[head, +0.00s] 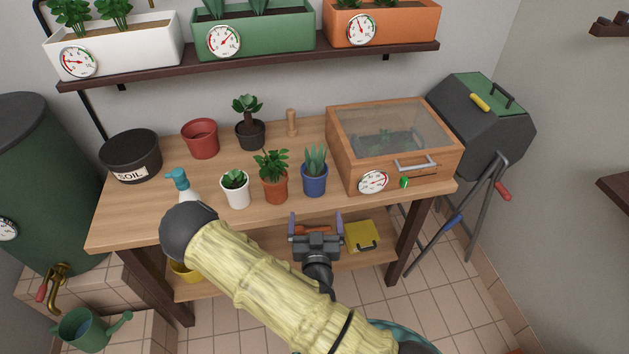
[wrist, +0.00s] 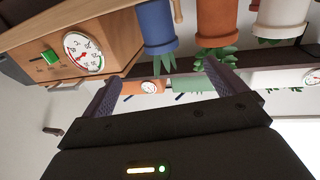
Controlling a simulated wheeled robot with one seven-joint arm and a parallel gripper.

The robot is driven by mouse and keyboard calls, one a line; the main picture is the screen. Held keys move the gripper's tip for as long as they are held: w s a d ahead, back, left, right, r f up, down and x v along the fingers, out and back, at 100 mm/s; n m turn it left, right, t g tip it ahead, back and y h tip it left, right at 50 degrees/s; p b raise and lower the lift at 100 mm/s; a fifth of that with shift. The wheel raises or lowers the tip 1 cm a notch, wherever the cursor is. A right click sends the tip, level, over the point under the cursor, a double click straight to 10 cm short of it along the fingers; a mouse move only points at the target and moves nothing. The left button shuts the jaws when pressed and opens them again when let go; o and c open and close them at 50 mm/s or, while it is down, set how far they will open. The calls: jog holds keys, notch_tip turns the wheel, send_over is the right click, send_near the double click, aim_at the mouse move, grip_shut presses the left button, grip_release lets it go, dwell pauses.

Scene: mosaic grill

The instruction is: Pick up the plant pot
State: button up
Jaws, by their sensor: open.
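Several plant pots stand on the wooden bench. A red pot without a plant (head: 200,140) is at the back left, and a dark pot (head: 251,135) holds a leafy plant. In front stand a white pot (head: 236,195), a terracotta pot (head: 275,188) and a blue pot (head: 314,184), each with a plant. The wrist view is upside down and shows the blue pot (wrist: 157,28), terracotta pot (wrist: 216,22) and white pot (wrist: 282,14) beyond my fingers. My gripper (head: 315,222) is open and empty, in front of the bench edge, nearest the blue pot and apart from it.
A glass-topped wooden box (head: 395,150) stands right of the blue pot. A spray bottle (head: 185,187) and black soil tub (head: 131,156) are at left. A planter shelf (head: 260,64) hangs above. A lower shelf (head: 270,243) holds a yellow item (head: 361,237).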

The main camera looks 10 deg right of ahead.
aim_at(315, 183)
jog(key=w+p, duration=0.1)
jog(key=w, duration=0.3)
jog(key=w+d+p, duration=0.1)
jog(key=w, duration=0.3)
jog(key=w+d, duration=0.1)
jog(key=w, duration=0.2)
jog(key=shift+w+d+p, duration=0.25)
jog(key=shift+w+p, duration=0.15)
jog(key=shift+w, duration=0.1)
jog(key=shift+w+d+f+p, duration=0.15)
jog(key=shift+w+p, duration=0.1)
jog(key=shift+w, duration=0.6)
jog(key=shift+w+d+p, duration=0.2)
jog(key=shift+w+p, duration=0.05)
jog(key=shift+w, duration=0.65)
jog(key=shift+w+d+f+p, duration=0.15)
jog(key=shift+w+p, duration=0.1)
jog(key=shift+w, duration=0.6)
jog(key=shift+r, duration=0.1)
jog(key=shift+c, duration=0.5)
jog(key=c, duration=1.2)
jog(key=shift+r+b, duration=0.55)
jog(key=shift+r, duration=4.5)
